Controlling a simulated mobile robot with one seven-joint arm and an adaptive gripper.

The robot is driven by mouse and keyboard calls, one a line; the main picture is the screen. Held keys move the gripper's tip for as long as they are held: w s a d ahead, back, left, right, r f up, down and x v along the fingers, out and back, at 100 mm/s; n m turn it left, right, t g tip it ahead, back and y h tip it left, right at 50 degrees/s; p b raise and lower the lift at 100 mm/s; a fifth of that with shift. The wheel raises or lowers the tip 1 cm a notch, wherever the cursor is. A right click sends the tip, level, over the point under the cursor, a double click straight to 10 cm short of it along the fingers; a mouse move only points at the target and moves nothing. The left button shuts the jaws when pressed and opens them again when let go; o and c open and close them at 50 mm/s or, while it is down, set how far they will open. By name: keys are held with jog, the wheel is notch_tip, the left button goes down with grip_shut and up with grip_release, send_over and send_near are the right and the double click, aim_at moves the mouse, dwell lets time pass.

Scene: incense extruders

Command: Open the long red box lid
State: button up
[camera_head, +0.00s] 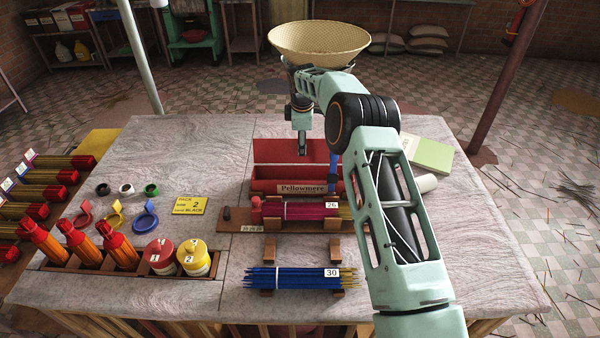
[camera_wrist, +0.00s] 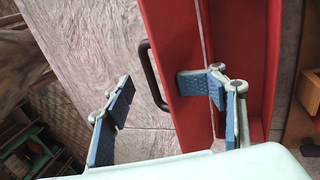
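The long red box (camera_head: 268,187) with a "Pellowmere" label lies at the middle of the table. Its lid (camera_head: 290,151) appears as a red panel raised along the far side. In the wrist view a red panel (camera_wrist: 172,60) with a dark curved handle (camera_wrist: 151,78) on its outer edge shows beside the box's channel (camera_wrist: 236,50). My gripper (camera_wrist: 165,98) is open. One finger is over the red box and the other over the table on the handle side; contact cannot be told. A blue finger (camera_head: 333,172) shows near the box's right end, the rest partly hidden by my arm.
Racks with a magenta bundle (camera_head: 310,211) and a blue bundle (camera_head: 290,278) stand in front of the box. Red-orange extruders (camera_head: 84,247), jars (camera_head: 194,258) and coloured rings (camera_head: 114,215) are at left. A green box (camera_head: 432,154) is at right. The table's back left is clear.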

notch_tip(320, 180, up, 7)
jog(key=p, duration=0.2)
jog(key=shift+f, duration=0.15)
dwell(0.7)
jog(key=shift+s, duration=0.1)
